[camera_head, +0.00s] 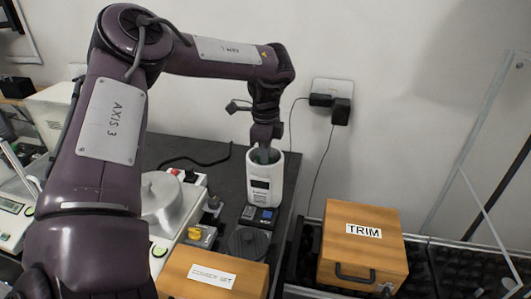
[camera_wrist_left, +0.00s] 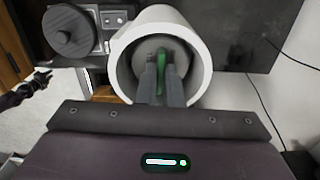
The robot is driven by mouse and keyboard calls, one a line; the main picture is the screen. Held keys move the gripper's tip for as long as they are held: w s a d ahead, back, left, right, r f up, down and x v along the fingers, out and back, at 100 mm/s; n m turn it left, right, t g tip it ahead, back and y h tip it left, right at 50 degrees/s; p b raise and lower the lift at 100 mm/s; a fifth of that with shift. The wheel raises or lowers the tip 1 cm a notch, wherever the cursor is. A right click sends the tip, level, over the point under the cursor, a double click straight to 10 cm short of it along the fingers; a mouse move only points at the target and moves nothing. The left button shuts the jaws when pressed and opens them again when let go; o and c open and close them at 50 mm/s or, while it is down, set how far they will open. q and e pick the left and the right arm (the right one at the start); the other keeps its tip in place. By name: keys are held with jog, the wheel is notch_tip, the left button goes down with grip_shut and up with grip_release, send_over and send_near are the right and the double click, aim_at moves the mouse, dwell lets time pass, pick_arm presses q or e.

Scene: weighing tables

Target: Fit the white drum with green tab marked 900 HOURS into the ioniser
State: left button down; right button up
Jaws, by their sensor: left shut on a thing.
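The ioniser (camera_head: 262,185), a white upright cylinder with a dark label, stands on the dark bench top near the wall. In the left wrist view its thick white rim (camera_wrist_left: 205,60) surrounds my fingers. My left gripper (camera_head: 264,155) points down into its open top. In that view the left gripper (camera_wrist_left: 160,68) is shut on the green tab (camera_wrist_left: 161,62) of a pale drum (camera_wrist_left: 147,52), which is inside the cylinder's bore. The marking on the tab cannot be read, and the drum's depth is hard to tell.
A wooden TRIM box (camera_head: 362,245) stands right, another wooden box (camera_head: 213,278) in front. A white balance (camera_head: 170,215) is left.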

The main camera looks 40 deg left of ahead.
pick_arm(q)
jog(key=shift+f, duration=0.15)
jog(key=c, duration=1.5)
grip_release()
notch_tip(320, 180, up, 8)
jog(key=shift+f, duration=0.1)
